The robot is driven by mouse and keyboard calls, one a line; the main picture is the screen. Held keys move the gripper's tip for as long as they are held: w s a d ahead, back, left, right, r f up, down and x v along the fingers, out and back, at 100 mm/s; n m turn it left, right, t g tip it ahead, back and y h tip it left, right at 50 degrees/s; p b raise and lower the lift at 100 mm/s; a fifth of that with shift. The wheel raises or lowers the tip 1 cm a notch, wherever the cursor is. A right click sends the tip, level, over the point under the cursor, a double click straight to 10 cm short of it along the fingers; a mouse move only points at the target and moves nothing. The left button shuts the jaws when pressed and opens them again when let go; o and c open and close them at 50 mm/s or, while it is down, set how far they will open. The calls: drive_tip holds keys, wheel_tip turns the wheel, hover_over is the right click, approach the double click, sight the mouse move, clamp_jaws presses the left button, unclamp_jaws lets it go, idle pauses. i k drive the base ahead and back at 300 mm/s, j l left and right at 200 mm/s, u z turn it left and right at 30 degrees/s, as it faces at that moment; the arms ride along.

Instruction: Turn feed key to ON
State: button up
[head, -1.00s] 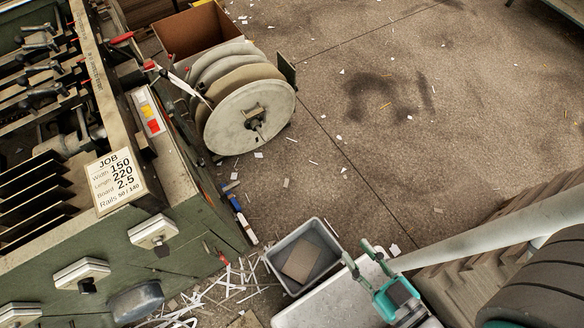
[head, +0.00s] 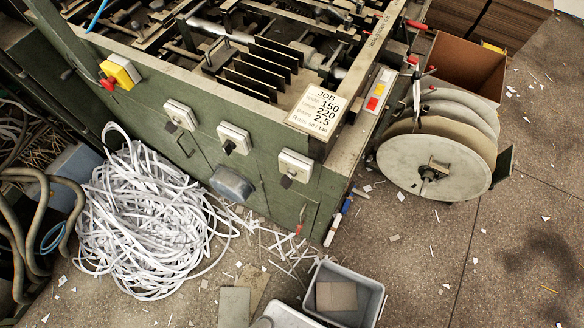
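The green feeder machine (head: 150,95) fills the upper left of the head view. Its front panel carries three pale switch boxes in a row: a left one (head: 180,115), a middle one (head: 234,138) and a right one (head: 295,166). Each has a dark key or knob; the middle one (head: 229,147) looks black, and the right one (head: 286,182) hangs at the box's lower edge. No labels can be read on them, so I cannot tell which is the feed key or its setting. My gripper is not in view.
A yellow box with a red knob (head: 108,83) is further left on the panel. White strips (head: 145,225) heap on the floor below. A grey bin (head: 372,300) holding a board stands at the bottom; a reel (head: 430,168) stands right of the machine. Floor further right is mostly clear.

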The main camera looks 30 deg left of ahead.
sight(286, 181)
drive_tip(key=k+j+u, duration=0.6)
drive_tip(key=k, duration=0.25)
drive_tip(key=l, duration=0.1)
